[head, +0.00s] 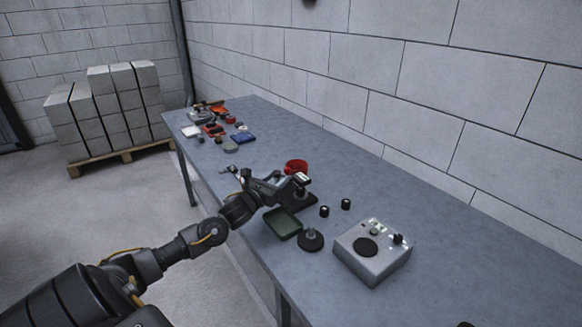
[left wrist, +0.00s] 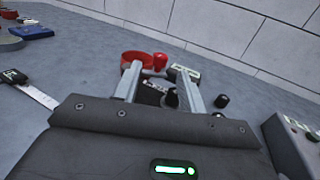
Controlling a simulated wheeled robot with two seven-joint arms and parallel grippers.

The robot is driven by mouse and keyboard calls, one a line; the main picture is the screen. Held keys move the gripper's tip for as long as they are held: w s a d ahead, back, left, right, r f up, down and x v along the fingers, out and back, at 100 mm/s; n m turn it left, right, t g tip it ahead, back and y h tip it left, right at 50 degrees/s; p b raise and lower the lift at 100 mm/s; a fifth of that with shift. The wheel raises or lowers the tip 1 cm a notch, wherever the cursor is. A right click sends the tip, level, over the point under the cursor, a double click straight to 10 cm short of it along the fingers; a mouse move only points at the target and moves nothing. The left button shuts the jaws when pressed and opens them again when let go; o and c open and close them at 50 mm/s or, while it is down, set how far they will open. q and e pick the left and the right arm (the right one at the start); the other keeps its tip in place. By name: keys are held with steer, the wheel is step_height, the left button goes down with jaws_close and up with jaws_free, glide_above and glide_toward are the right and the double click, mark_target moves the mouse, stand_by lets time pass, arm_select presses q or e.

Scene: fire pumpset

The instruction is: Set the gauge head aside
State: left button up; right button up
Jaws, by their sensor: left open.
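My left gripper (head: 290,183) reaches over the middle of the table. In the left wrist view its two fingers (left wrist: 160,75) stand apart, with nothing clearly gripped between them. Just beyond and below the fingertips are a small red knob (left wrist: 160,61) and a dark piece with pale markings (left wrist: 153,91). I cannot tell for sure which piece is the gauge head. A dark piece with a pale top (head: 302,179) shows at the fingertips in the head view, above a black base (head: 303,200); the gripper partly hides this spot. My right gripper is not in view.
A red round dish (head: 296,166) lies just behind the gripper. A green tray (head: 283,224), a black round base (head: 311,240), two small black cylinders (head: 324,211) and a grey control box (head: 372,252) are nearby. Several small items crowd the far end. The table's right back is clear.

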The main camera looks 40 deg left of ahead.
mark_target(286, 171)
arm_select(q)
steer(key=w, duration=0.8)
steer(key=shift+w+a+f+p, duration=0.1)
steer(key=shift+w+a+p, duration=0.15)
steer(key=shift+a+p, duration=0.15)
jaws_close()
